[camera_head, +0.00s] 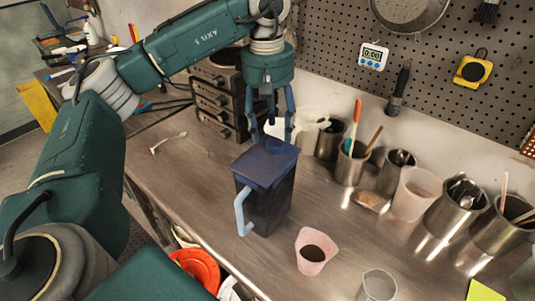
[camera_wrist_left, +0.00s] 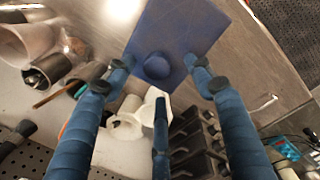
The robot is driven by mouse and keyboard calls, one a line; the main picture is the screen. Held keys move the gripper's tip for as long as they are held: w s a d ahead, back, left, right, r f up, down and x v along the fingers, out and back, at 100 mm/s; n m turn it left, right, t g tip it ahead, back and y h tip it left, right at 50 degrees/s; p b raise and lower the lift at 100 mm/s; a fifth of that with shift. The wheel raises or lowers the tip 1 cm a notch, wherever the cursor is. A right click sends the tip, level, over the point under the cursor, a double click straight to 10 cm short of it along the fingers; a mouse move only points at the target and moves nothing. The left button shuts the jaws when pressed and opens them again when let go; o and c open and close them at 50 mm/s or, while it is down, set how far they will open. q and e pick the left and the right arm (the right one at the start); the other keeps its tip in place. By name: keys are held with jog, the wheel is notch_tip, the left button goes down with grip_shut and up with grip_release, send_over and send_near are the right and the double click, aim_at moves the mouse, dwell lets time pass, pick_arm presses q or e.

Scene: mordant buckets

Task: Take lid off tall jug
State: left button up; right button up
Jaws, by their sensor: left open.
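The tall jug (camera_head: 268,200) is dark blue and stands upright on the bench, with a light blue handle (camera_head: 241,210) on its left side. Its flat blue lid (camera_head: 262,169) sits on top. In the left wrist view the lid (camera_wrist_left: 190,28) has a round knob (camera_wrist_left: 157,66) near one edge. My left gripper (camera_head: 270,136) points down at the back part of the lid. In its wrist view the open blue fingers (camera_wrist_left: 158,68) stand apart on either side of the knob. Contact with the knob cannot be told. My right gripper is not in view.
A pink cup with dark contents (camera_head: 316,251) and a clear beaker (camera_head: 379,286) stand to the right. A white pitcher (camera_head: 311,122), metal pots with tools (camera_head: 352,165) and a drawer unit (camera_head: 217,106) stand behind. A spoon (camera_head: 168,143) lies left; the bench's front edge is near the jug.

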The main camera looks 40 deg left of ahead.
aim_at(274, 142)
pick_arm(q)
jog(key=f+p, duration=0.1)
jog(key=f, duration=0.1)
jog(key=w+f, duration=0.1)
jog(key=f, duration=0.1)
jog(key=shift+d+p, duration=0.1)
jog(key=shift+p, duration=0.3)
jog(key=shift+f, duration=0.15)
jog(key=shift+c, duration=0.8)
jog(key=c, duration=1.1)
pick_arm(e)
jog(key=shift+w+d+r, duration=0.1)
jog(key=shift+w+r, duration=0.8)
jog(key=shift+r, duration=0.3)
